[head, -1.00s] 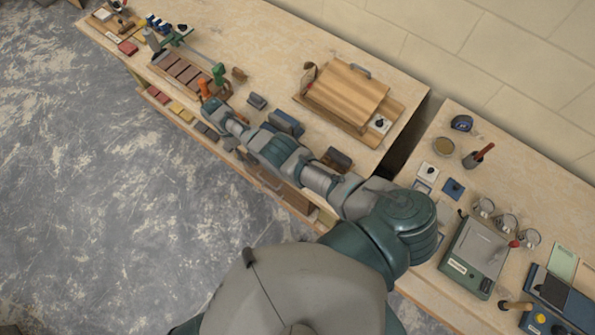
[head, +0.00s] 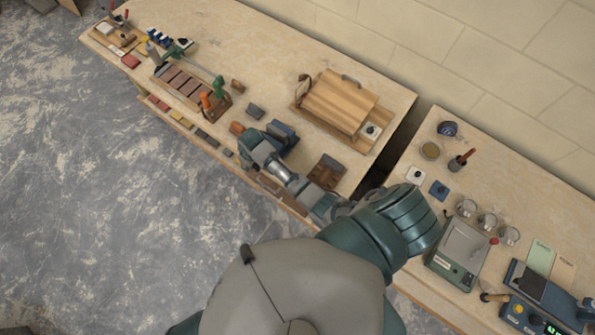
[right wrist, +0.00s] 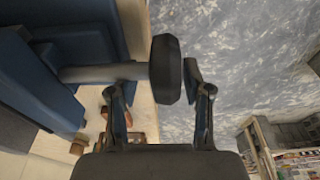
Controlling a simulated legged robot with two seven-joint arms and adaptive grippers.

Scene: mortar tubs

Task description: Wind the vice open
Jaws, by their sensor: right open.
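The blue vice (head: 284,132) sits near the front edge of the left bench in the head view, partly behind my right arm. In the right wrist view its blue body (right wrist: 60,40) fills the left side. A grey rod (right wrist: 105,73) sticks out from it and ends in a thick dark knob (right wrist: 166,69). My right gripper (right wrist: 150,82) is open, its fingers apart, with the knob in view between the fingertips. I cannot tell whether either finger touches it. In the head view the right hand is beside the vice, its fingers not clearly visible. My left gripper is not in view.
A wooden board (head: 340,102) lies behind the vice. A brown block (head: 327,172) lies to its right, and a tool rack (head: 188,82) with orange and green handles to its left. A gap separates the right bench (head: 400,222), which carries cups and a scale-like device (head: 462,250).

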